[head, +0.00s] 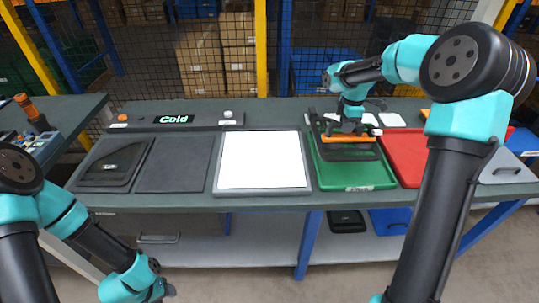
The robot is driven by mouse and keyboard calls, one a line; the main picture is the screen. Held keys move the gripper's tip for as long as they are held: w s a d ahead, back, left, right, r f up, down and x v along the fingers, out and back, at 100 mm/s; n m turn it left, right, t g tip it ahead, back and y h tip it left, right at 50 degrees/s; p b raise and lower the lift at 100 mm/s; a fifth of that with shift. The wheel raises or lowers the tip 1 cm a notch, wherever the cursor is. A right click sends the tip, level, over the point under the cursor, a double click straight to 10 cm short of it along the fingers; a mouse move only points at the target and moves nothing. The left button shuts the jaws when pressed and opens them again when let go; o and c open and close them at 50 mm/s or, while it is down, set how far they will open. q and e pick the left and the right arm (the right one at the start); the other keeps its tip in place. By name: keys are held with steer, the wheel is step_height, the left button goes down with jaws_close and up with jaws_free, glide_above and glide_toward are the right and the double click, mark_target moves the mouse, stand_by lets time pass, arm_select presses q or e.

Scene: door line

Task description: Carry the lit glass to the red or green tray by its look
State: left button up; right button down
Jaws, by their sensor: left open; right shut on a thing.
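My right gripper (349,125) is shut on a dark door glass (358,154) with a see-through look, over the green tray (372,184). An orange strip shows across the glass just below the gripper. I cannot tell whether the glass touches the tray. The red tray (406,160) is to the right, partly hidden by my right arm. The white lit panel (262,160) on the bench is bright and bare. My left gripper (158,293) is low at the bottom left, away from the bench top, and is open and empty.
Another dark glass (112,164) lies at the bench's left end beside a bare dark mat (173,165). A grey tray (505,168) is at the far right. A mesh fence (300,30) runs behind the bench.

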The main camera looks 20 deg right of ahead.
steer(key=shift+s+d, duration=0.55)
steer(key=shift+d, duration=1.5)
steer(key=shift+s+d, duration=0.6)
steer(key=shift+d, duration=1.4)
steer(key=shift+s+d, duration=0.55)
steer(key=shift+d, duration=1.5)
steer(key=shift+d, duration=0.1)
steer(key=s+d, duration=0.3)
steer(key=d, duration=1)
steer(key=shift+s+d, duration=0.15)
steer(key=shift+s, duration=0.25)
steer(key=shift+d+r, duration=0.1)
steer(key=s+d, duration=0.2)
steer(key=d, duration=0.6)
steer(key=shift+s+d, duration=0.2)
steer(key=shift+d, duration=0.05)
step_height(320, 180, down, 8)
